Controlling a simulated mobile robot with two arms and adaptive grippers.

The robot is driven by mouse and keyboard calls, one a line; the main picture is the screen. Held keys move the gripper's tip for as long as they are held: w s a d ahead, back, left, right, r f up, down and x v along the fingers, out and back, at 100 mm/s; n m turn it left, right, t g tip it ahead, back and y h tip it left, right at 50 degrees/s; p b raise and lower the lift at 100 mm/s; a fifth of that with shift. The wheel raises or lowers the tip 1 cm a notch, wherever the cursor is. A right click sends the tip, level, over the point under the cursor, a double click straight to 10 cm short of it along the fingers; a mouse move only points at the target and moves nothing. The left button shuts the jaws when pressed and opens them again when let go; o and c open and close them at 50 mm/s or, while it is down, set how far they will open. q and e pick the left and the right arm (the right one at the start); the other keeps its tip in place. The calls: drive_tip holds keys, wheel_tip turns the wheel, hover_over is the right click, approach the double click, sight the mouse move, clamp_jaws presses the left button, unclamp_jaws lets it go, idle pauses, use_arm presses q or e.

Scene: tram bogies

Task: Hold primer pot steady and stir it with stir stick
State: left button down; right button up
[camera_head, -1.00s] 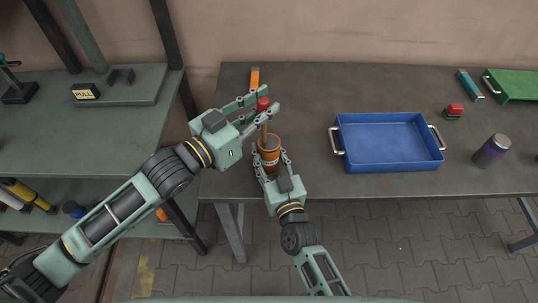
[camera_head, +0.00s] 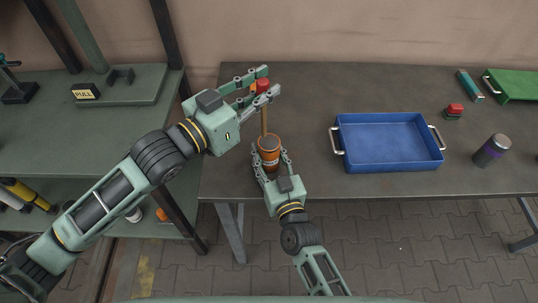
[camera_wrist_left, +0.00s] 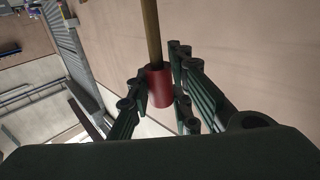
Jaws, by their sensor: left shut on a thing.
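The primer pot (camera_head: 268,155) is an orange can standing upright near the table's front left edge. My right gripper (camera_head: 271,160) has its fingers on both sides of it and appears shut on it. The stir stick (camera_head: 264,120) is a thin brown rod with a red grip (camera_head: 263,86). My left gripper (camera_head: 268,81) is shut on the red grip above and behind the pot. The left wrist view also shows the red grip (camera_wrist_left: 160,86) between the fingers. The stick points down to the pot's top; whether its tip is inside is unclear.
A blue tray (camera_head: 390,166) with handles lies empty to the right of the pot. Farther right are a red-topped button (camera_head: 454,110), a dark canister (camera_head: 491,150) and a green case (camera_head: 515,85). A shelf unit (camera_head: 40,125) stands at the left.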

drive_tip(key=o, duration=0.4)
drive_tip(key=v, duration=1.2)
